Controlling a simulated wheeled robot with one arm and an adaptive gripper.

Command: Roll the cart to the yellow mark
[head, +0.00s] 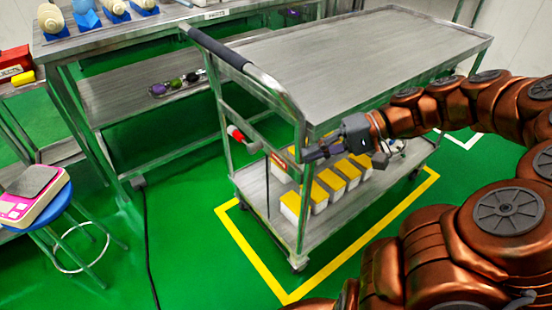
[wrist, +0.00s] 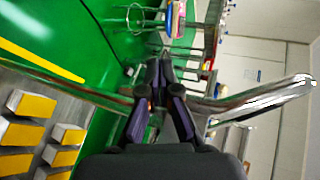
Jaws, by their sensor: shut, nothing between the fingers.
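The steel cart (head: 370,45) has a flat bare top, a lower shelf and a push handle with a black grip (head: 215,47) at its left end. The yellow mark (head: 252,255) is a taped outline on the green floor around the cart's base. The cart's near wheel (head: 298,266) stands inside the near corner of the outline. My gripper (head: 312,154) is shut and empty beside the cart's near end post, above the lower shelf. In the wrist view my gripper (wrist: 166,78) points past a shiny cart tube (wrist: 255,102); whether they touch is unclear.
Several white boxes with yellow tops (head: 338,180) sit on the lower shelf. A steel workbench (head: 120,40) stands left of the cart. A blue stool (head: 60,215) holds a pink scale (head: 35,190). A black cable (head: 147,240) crosses the floor between stool and cart.

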